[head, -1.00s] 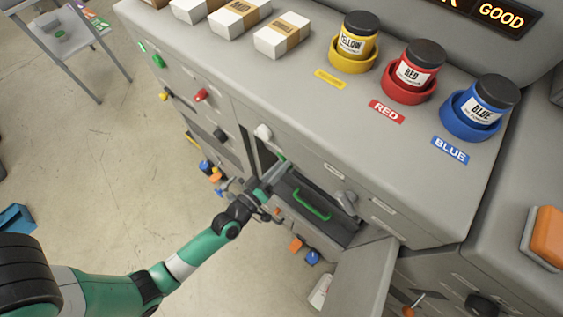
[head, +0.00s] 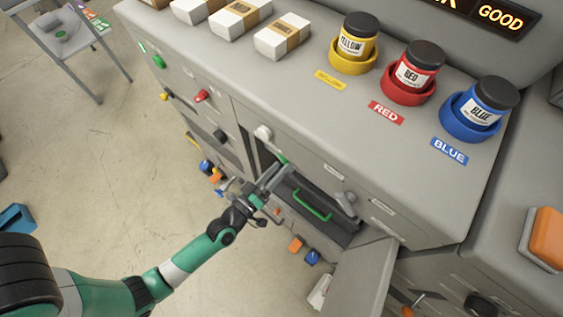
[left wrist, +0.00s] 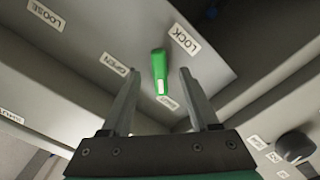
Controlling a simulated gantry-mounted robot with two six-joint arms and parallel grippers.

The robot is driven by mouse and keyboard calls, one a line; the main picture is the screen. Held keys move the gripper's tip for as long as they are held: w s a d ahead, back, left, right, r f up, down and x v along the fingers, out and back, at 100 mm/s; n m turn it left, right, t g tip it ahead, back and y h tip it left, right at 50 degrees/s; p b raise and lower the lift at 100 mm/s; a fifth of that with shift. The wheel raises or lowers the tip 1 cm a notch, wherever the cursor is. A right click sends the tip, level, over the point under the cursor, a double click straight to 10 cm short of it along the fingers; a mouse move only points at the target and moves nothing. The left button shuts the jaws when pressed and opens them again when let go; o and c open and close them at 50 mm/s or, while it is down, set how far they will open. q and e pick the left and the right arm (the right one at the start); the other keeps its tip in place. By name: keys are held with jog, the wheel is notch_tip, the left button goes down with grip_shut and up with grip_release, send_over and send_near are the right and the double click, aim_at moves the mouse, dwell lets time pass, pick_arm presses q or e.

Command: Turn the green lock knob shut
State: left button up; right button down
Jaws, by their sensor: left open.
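The green lock knob (left wrist: 158,70) is a narrow green lever with a pale lower end. In the left wrist view it stands upright in the picture on a grey panel, between the OPEN label (left wrist: 114,64) and the LOCK label (left wrist: 185,40). My left gripper (left wrist: 158,76) is open, with one finger on each side of the knob and a visible gap on both sides. I cannot tell its depth from the panel. In the head view my left gripper (head: 279,175) reaches to the cabinet's open bay; the knob (head: 283,159) shows only as a small green bit there.
A green handle (head: 312,204) lies in the open bay, beside an open grey door (head: 358,280). A black knob (left wrist: 294,146) sits at lower right in the wrist view. Yellow, red and blue jars (head: 484,105) stand on the cabinet top. The floor at left is mostly clear.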

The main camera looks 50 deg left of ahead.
pick_arm(q)
jog(key=s+d+p, duration=0.1)
jog(key=s, duration=0.8)
jog(key=shift+s+d+p, duration=0.3)
jog(key=shift+s+d, duration=0.05)
jog(key=shift+s, duration=0.05)
